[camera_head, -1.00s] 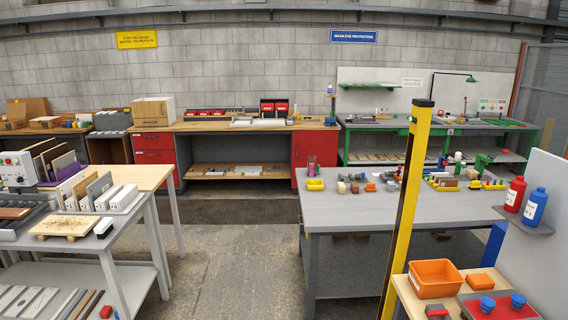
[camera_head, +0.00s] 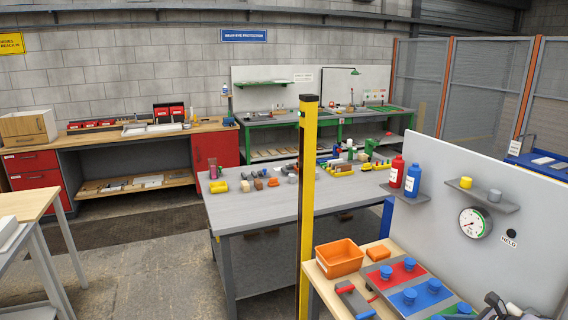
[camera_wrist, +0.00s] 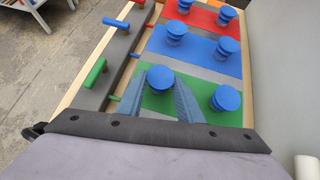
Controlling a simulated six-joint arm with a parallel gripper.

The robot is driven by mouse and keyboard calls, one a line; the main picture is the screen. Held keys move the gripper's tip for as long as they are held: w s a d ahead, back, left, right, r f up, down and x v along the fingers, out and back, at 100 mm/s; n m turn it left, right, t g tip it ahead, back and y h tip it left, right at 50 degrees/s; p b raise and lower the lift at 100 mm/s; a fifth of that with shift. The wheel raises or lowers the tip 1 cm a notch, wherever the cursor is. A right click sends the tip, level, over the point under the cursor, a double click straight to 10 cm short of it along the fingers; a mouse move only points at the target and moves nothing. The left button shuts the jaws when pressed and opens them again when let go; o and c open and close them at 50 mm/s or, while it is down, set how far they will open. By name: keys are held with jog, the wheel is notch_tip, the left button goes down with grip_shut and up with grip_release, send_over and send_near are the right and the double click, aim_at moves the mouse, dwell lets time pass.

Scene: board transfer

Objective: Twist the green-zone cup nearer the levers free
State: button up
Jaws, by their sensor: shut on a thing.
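The green zone (camera_wrist: 195,107) is the nearest patch on the board in the wrist view. It bears two blue cups. The cup nearer the levers (camera_wrist: 160,78) sits between the fingers of my gripper (camera_wrist: 162,95), which is shut on it. The other green-zone cup (camera_wrist: 225,98) stands free to its right. The levers stand in a row on the left: green (camera_wrist: 95,72), blue (camera_wrist: 116,23) and red (camera_wrist: 138,2). In the head view a green-zone cup (camera_head: 463,308) shows at the bottom edge; the cup's base is hidden by the fingers.
Blue cups stand on the blue zone (camera_wrist: 190,46) and the red zone (camera_wrist: 200,14). An orange bin (camera_head: 340,259) and an orange block (camera_head: 378,250) lie behind the board. A yellow post (camera_head: 308,200) stands left of it, and a grey panel (camera_head: 500,240) with a gauge (camera_head: 475,223) on the right.

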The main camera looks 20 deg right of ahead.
jog(key=shift+n+y, duration=0.3)
jog(key=o, duration=1.1)
jog(key=shift+o, duration=0.2)
jog(key=shift+s, duration=0.1)
